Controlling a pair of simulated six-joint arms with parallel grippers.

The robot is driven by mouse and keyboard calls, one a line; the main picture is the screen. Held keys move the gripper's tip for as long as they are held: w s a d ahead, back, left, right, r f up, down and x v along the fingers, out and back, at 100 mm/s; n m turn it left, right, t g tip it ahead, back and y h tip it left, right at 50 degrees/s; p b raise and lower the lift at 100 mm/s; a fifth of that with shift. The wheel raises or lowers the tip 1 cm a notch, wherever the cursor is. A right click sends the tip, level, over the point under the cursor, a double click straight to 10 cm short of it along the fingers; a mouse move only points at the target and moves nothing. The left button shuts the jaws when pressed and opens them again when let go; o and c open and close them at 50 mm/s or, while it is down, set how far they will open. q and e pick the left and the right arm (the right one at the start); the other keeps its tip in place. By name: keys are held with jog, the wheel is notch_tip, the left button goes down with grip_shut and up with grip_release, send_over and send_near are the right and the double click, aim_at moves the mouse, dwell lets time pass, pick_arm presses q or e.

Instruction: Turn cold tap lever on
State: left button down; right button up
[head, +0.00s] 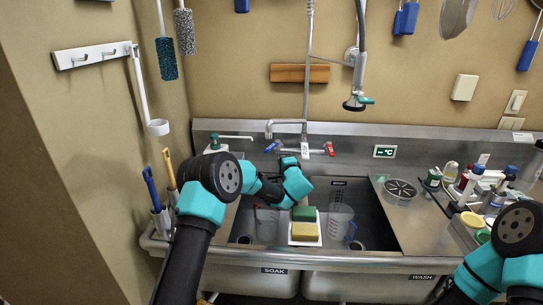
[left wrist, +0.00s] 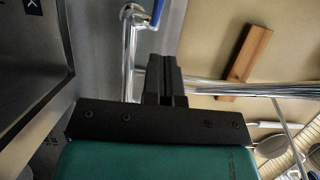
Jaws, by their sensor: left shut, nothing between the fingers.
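The cold tap lever is the blue-ended handle (head: 271,146) on the left of the wall tap (head: 303,142); its blue part (left wrist: 157,12) also shows at the top of the left wrist view. The red lever (head: 330,149) is on the tap's right side. My left gripper (head: 289,161) is just below the tap, over the back of the sink. In the left wrist view its fingers (left wrist: 163,68) are shut and empty, with the blue lever a little beyond them. Whether they touch the tap is not clear. My right gripper is out of view.
The double sink holds clear jugs (head: 340,222) and a sponge caddy with green and yellow sponges (head: 304,230). A spray head (head: 357,102) hangs above right of the tap. Bottles (head: 470,183) crowd the right counter. Brushes (head: 152,188) stand at left.

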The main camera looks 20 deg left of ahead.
aim_at(269, 150)
pick_arm(q)
jog(key=w+a, duration=0.1)
jog(key=a, duration=0.1)
jog(key=w+a, duration=0.2)
jog(key=shift+w+a, duration=0.1)
jog(key=shift+a, duration=0.25)
jog(key=shift+w+a, duration=0.1)
jog(key=shift+a, duration=0.3)
